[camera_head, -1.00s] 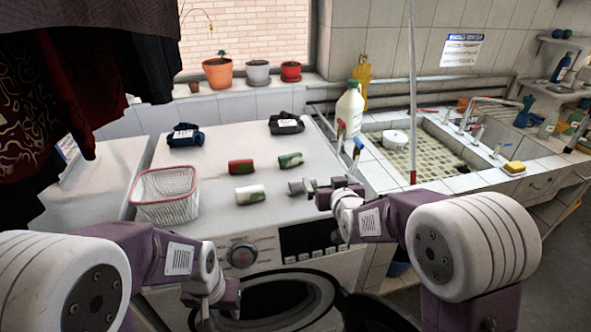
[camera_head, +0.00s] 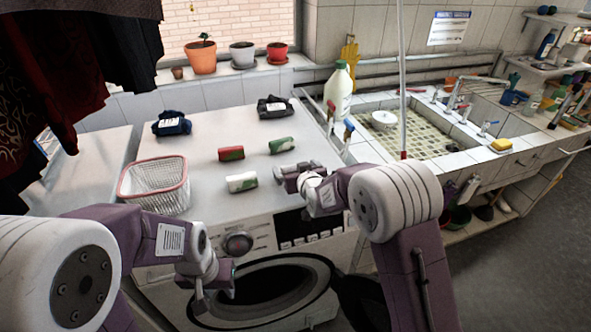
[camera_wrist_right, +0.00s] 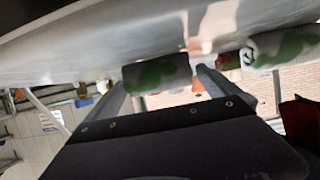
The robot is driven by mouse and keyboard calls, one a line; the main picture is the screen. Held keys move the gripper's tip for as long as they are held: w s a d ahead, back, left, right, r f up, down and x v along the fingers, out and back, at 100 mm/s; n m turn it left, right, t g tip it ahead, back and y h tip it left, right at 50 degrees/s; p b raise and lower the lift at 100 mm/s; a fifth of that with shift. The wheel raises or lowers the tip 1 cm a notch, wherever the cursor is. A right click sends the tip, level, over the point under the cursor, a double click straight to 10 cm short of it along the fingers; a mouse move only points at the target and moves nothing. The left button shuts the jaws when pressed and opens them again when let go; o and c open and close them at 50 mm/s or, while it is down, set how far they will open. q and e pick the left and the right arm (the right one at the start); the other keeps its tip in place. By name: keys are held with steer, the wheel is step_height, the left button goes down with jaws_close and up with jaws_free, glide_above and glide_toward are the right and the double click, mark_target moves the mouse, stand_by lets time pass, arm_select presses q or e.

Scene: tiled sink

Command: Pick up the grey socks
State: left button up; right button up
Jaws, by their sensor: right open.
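A dark grey folded bundle with a white label (camera_head: 275,107), which looks like the grey socks, lies at the back right of the white washing machine top (camera_head: 215,208). A similar dark blue bundle (camera_head: 171,123) lies at the back left. My right gripper (camera_head: 284,177) is open over the front right of the top, well short of the grey bundle.
A red roll (camera_head: 231,153), a green roll (camera_head: 281,145) and a white-green roll (camera_head: 241,182) lie mid-top. A wire basket (camera_head: 155,186) stands at left. A white bottle (camera_head: 339,90) stands at the back right, beside the tiled sink (camera_head: 425,140). Potted plants line the sill.

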mark_target(293, 165)
steer(key=x, duration=0.4)
steer(key=shift+s, duration=0.2)
steer(key=shift+d, duration=0.1)
steer(key=c, duration=1.4)
